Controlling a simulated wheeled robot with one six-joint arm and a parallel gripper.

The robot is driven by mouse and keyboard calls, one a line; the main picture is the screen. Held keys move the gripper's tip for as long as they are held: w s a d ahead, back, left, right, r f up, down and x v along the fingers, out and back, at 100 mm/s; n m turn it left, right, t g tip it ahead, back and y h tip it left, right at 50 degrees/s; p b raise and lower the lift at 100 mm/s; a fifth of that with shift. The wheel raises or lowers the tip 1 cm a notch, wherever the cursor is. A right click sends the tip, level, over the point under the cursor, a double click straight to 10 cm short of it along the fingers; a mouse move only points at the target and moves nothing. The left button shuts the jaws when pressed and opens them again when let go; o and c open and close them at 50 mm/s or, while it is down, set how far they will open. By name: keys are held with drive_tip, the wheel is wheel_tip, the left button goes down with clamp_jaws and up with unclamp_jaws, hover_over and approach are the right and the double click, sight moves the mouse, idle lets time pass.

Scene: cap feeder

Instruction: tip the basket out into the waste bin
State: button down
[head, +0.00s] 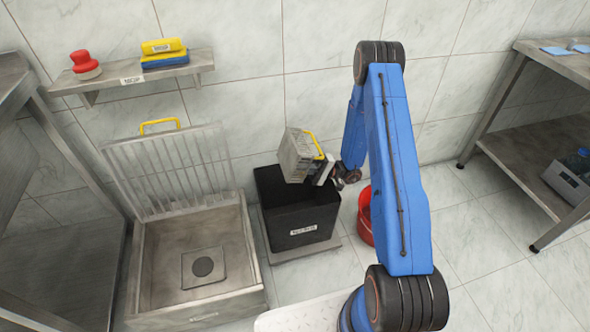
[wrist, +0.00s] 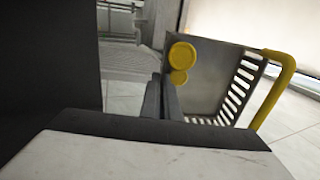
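The basket (head: 296,155) is a grey slotted metal box with a yellow handle (head: 318,145). It is held tilted above the black waste bin (head: 297,208), which has a white label on its front. In the wrist view the basket (wrist: 215,70) shows its slotted side and yellow handle (wrist: 278,95). Two yellow caps (wrist: 182,55) show against its inside. My gripper (head: 326,170) is at the right side of the basket; in the wrist view its fingers (wrist: 162,100) look closed on the basket's wall. The bin's inside is dark, and its contents cannot be told.
Left of the bin is an open floor pit (head: 187,245) with its grate (head: 165,172) leaning up behind. A red bucket (head: 366,215) stands right of the bin, partly behind my arm. A wall shelf (head: 130,80) holds a red knob-like item and yellow and blue pads. A steel table (head: 560,68) stands right.

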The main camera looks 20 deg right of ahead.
sight(294, 151)
drive_tip(key=shift+d+f, duration=0.1)
drive_tip(key=shift+f, duration=0.65)
idle(0.9)
wheel_tip(294, 151, up, 2)
drive_tip(key=h, duration=0.5)
drive_tip(key=shift+w+r, duration=0.1)
drive_tip(key=shift+r, duration=0.15)
wheel_tip(294, 151, up, 3)
drive_tip(key=h, duration=0.5)
drive_tip(key=shift+f+h, duration=0.15)
drive_tip(key=shift+h, duration=0.25)
wheel_tip(294, 151, up, 2)
drive_tip(key=h, duration=0.4)
drive_tip(key=shift+h, duration=0.4)
drive_tip(key=shift+r+h, duration=0.6)
drive_tip(key=shift+h, duration=0.7)
drive_tip(key=shift+r+h, duration=0.6)
drive_tip(key=shift+h, duration=0.7)
drive_tip(key=shift+d+r+h, duration=0.1)
drive_tip(key=shift+r+h, duration=0.1)
drive_tip(key=shift+h, duration=0.3)
